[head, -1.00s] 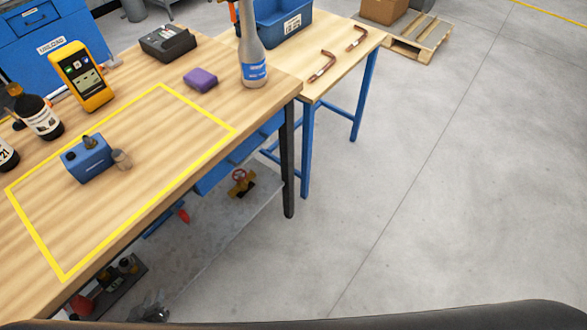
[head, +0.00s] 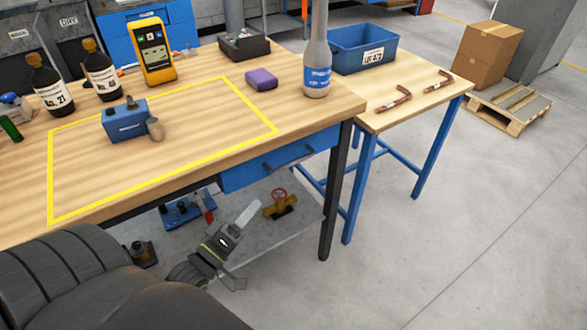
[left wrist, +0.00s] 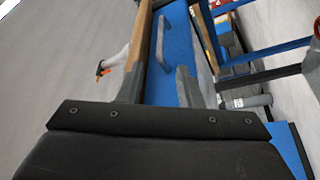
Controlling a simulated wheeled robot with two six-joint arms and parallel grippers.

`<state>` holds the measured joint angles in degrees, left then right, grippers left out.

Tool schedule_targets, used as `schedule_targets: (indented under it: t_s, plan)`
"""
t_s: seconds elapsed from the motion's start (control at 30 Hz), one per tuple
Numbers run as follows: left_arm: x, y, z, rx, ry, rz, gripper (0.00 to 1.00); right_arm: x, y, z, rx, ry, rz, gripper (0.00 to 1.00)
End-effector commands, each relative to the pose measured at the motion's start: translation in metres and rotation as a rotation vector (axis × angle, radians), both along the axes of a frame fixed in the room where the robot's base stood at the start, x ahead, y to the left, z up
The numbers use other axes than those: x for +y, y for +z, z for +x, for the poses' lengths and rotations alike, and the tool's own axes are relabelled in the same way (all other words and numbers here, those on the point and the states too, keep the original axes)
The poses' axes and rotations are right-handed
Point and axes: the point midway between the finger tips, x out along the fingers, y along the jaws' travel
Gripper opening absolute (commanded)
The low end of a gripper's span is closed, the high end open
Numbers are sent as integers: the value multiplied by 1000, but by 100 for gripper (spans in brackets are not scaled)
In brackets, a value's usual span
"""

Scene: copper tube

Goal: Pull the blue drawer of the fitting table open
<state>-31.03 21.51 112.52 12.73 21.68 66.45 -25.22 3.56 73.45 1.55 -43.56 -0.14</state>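The fitting table (head: 190,180) has a blue drawer (head: 243,178) under the right part of its top, with a bar handle (head: 290,152) on its front. The drawer front looks flush with the table, so it appears closed. My left gripper (head: 250,244) is open and empty, below and in front of the drawer. In the left wrist view, the open fingers (left wrist: 160,68) face the blue drawer front (left wrist: 170,50). My right gripper is in neither view.
A lower shelf (head: 300,212) holds a red-handled valve (head: 280,203). A dark table leg (head: 334,195) stands right of the drawer. A side table (head: 425,100) carries copper tubes (head: 394,100) and a blue bin (head: 360,50).

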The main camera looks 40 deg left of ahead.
Motion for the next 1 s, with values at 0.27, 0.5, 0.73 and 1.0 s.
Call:
schedule_targets:
  t_s: [0.27,0.5,0.73,1.0]
  plan:
    - [-4,14,58,-3,1,0,33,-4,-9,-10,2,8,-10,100]
    - [-6,23,103,-1,0,0,33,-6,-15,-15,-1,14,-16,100]
    - [-8,29,132,1,1,1,33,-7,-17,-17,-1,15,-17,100]
    - [-8,29,140,3,2,1,33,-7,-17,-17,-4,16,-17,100]
